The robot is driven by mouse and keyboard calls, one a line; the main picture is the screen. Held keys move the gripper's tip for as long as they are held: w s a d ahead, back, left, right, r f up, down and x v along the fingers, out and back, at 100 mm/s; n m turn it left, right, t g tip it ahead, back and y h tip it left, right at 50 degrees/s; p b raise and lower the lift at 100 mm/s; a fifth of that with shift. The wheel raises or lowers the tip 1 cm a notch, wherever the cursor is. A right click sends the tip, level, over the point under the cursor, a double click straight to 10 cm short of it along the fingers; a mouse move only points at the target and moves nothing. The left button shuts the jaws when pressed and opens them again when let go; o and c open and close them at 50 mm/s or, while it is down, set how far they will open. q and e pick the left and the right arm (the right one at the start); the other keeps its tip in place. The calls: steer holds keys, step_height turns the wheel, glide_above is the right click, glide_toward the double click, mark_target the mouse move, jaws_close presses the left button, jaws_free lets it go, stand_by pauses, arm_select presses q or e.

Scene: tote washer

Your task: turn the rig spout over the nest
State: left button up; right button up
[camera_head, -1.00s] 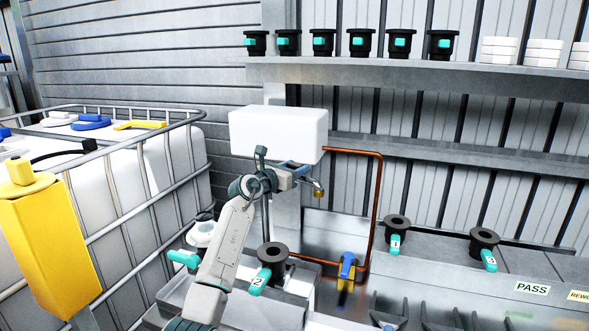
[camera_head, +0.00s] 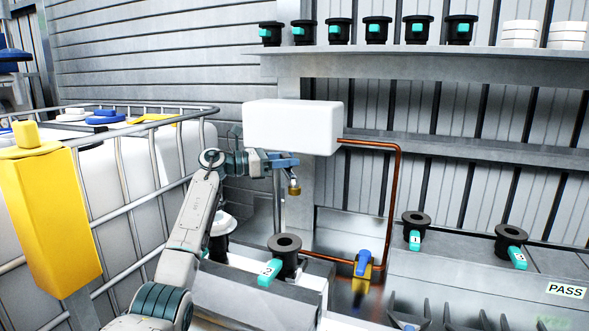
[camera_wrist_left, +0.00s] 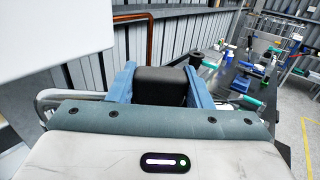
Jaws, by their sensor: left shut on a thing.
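The rig spout's brass tip (camera_head: 293,187) hangs below the white tank (camera_head: 293,128) in the head view. My left gripper (camera_head: 283,162) is at the spout, just under the tank. In the left wrist view its blue fingers (camera_wrist_left: 158,85) are closed on both sides of a black block (camera_wrist_left: 160,84), which looks like the spout's grip. The rest of the spout is hidden by the gripper. Below the tip, almost in line with it in the picture, a black flanged valve (camera_head: 284,246) with a teal handle sits on a grey block, likely at the nest. My right gripper is out of view.
A copper pipe (camera_head: 397,200) runs from the tank down to a blue-and-yellow valve (camera_head: 362,266). Two more black valves (camera_head: 416,222) stand at the right. A caged white container (camera_head: 140,190) and yellow post (camera_head: 48,215) are at the left. A shelf (camera_head: 390,62) runs above.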

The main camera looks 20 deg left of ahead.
arm_select(q)
steer(key=shift+s+a+m+g+h, duration=0.5)
steer(key=shift+a+m+g, duration=0.2)
steer(key=shift+g, duration=0.3)
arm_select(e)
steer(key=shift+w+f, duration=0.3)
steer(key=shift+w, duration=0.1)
arm_select(q)
steer(key=shift+f, duration=0.1)
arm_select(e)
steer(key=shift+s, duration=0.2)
arm_select(q)
steer(key=o, duration=1.4)
steer(key=b+v, duration=0.4)
steer(key=v, duration=0.6)
steer(key=shift+a, duration=0.4)
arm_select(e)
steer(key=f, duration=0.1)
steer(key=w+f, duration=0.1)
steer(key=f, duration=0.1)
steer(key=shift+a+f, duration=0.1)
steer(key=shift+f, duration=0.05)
arm_select(q)
steer(key=shift+s, duration=0.1)
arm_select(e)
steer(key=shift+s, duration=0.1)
